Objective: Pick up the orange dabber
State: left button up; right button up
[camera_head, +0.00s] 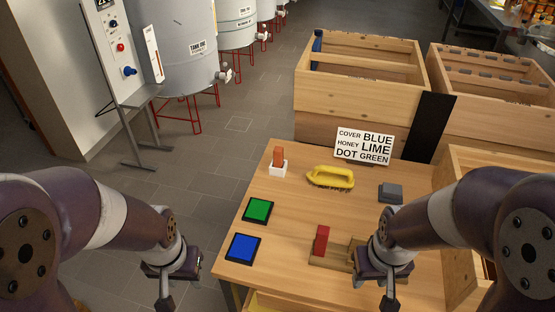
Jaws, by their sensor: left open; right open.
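The orange dabber (278,156) stands upright in a small white holder (278,169) at the back left of the wooden table. My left gripper (168,290) is open and empty, left of the table's left edge, in front of the dabber and well apart from it. My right gripper (374,290) is open over the front right of the table, beside a wooden block tray (330,262), and hides part of that tray. Nothing covers the dabber.
A green pad (257,210) and a blue pad (243,248) lie along the left side. A yellow-handled brush (331,177), a red block (321,240), a grey block (390,192) and a sign (363,146) are also on the table. Wooden crates (360,85) stand behind.

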aim_at(279, 151)
jog(key=j+z, duration=0.25)
jog(key=j, duration=0.7)
jog(key=k+j+z, duration=0.1)
jog(key=j+z, duration=0.2)
jog(key=j, duration=0.65)
jog(key=i+j+z, duration=0.6)
jog(key=j, duration=0.3)
jog(key=i+j+z, duration=0.2)
jog(key=j, duration=0.15)
jog(key=i+j+z, duration=0.2)
jog(key=j, duration=0.2)
jog(key=i+j+z, duration=0.3)
jog(key=i+j, duration=0.55)
jog(key=j, duration=0.1)
